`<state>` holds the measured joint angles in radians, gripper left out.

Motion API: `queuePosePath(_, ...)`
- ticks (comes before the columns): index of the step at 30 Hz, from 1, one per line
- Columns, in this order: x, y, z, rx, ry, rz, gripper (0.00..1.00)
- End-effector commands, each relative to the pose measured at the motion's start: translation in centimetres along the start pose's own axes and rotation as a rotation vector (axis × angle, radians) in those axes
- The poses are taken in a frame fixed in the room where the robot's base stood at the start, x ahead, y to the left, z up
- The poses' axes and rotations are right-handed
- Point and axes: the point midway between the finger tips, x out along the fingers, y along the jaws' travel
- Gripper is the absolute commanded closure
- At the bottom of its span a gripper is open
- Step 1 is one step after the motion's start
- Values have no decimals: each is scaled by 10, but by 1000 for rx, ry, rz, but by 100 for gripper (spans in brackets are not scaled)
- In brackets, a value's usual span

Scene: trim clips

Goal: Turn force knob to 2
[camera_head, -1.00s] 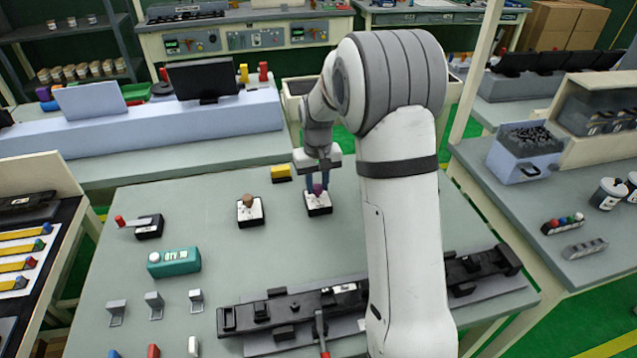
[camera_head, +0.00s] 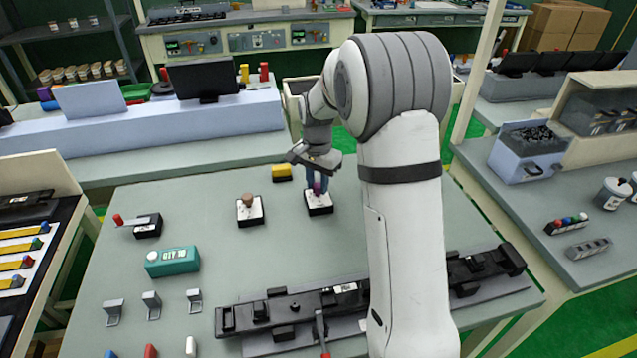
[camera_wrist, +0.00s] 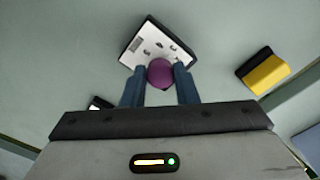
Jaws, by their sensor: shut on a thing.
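A purple knob (camera_wrist: 160,73) stands on a black base with a white marked face (camera_wrist: 147,45). In the head view this knob unit (camera_head: 319,204) is on the grey table, right of a similar unit with a brown knob (camera_head: 248,208). My gripper (camera_wrist: 160,85) points down over the purple knob, its two blue fingers shut on the knob's sides. In the wrist view the white face sits tilted, with small dark marks on it too small to read. The fingers and knob hide the near part of the base.
A yellow and black block (camera_head: 282,173) lies close by, also in the wrist view (camera_wrist: 265,71). A red-handled lever box (camera_head: 146,225) and a teal counter box (camera_head: 172,261) stand left. A long black fixture (camera_head: 300,304) lies along the front. The table between is clear.

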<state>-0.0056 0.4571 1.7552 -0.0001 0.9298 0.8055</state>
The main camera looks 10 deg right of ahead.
Motion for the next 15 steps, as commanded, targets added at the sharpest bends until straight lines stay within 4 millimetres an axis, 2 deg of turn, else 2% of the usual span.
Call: queuePosePath(15, -1, -2, -1, 450, 2, -3, 96)
